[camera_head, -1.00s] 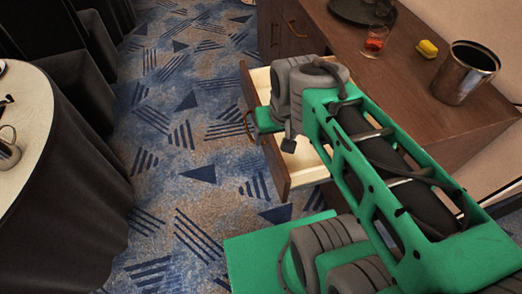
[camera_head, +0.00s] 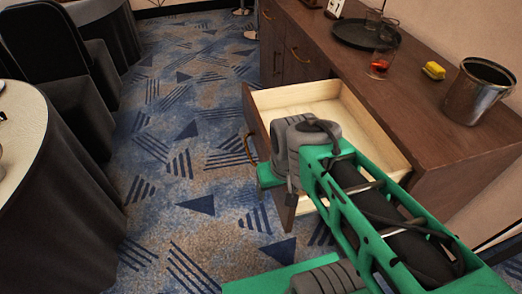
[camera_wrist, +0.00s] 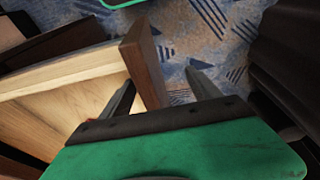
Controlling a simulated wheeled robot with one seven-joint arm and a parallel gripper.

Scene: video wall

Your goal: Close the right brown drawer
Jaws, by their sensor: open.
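The brown drawer (camera_head: 297,97) is pulled out of the wooden cabinet, and its pale inside looks empty. Its dark front panel (camera_wrist: 143,62) carries a curved handle (camera_head: 249,149). My gripper (camera_wrist: 160,88) is open at the drawer front. In the wrist view one finger lies over the drawer's inside and the other over the carpet, with the front panel's end between them. I cannot tell whether either finger touches the panel. In the head view my wrist and arm hide the near part of the drawer, and the fingertips are not clear.
The cabinet top (camera_head: 425,125) holds a metal bucket (camera_head: 478,92), a yellow sponge (camera_head: 433,70), a glass with red drink (camera_head: 379,66) and a dark tray (camera_head: 362,34). A cloth-covered table (camera_head: 65,170) stands at left. Patterned carpet (camera_head: 180,140) between is clear.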

